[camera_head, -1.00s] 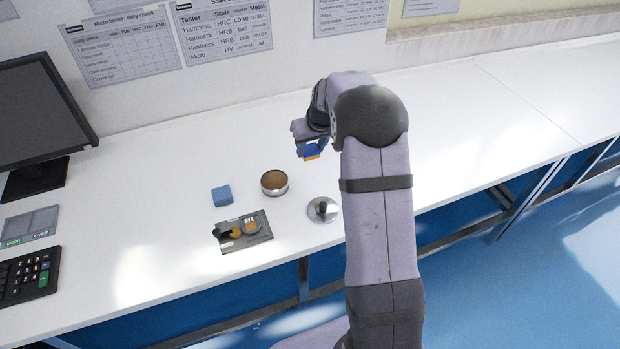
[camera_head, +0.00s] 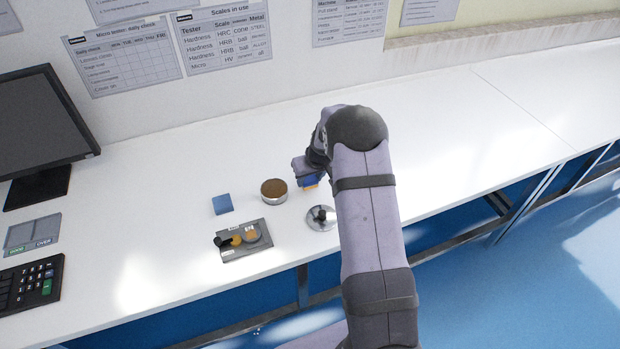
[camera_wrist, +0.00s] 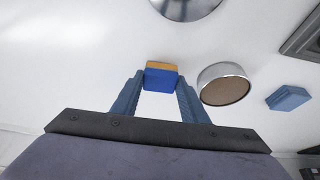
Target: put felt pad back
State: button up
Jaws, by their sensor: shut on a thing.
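My gripper (camera_head: 308,177) is shut on a small blue pad with an orange layer (camera_wrist: 161,77), which I take to be the felt pad. The pad sits between both fingertips in the wrist view. In the head view it is partly hidden by my gripper, and I cannot tell whether it touches the bench. A round metal tin (camera_head: 274,191) with a brown inside stands just left of my gripper. It also shows in the wrist view (camera_wrist: 224,88). A plain blue block (camera_head: 222,204) lies on the bench further left.
A round metal disc with a dark knob (camera_head: 320,217) lies near the bench's front edge, close to my gripper. A grey tray (camera_head: 236,255) with small parts lies left of it. A keypad (camera_head: 30,282) and monitor (camera_head: 40,130) stand far left. The bench's back right is clear.

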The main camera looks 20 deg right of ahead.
jog(key=shift+f, duration=0.4)
jog(key=shift+f, duration=0.2)
jog(key=o, duration=1)
jog(key=shift+c, duration=0.2)
jog(key=shift+r, duration=0.15)
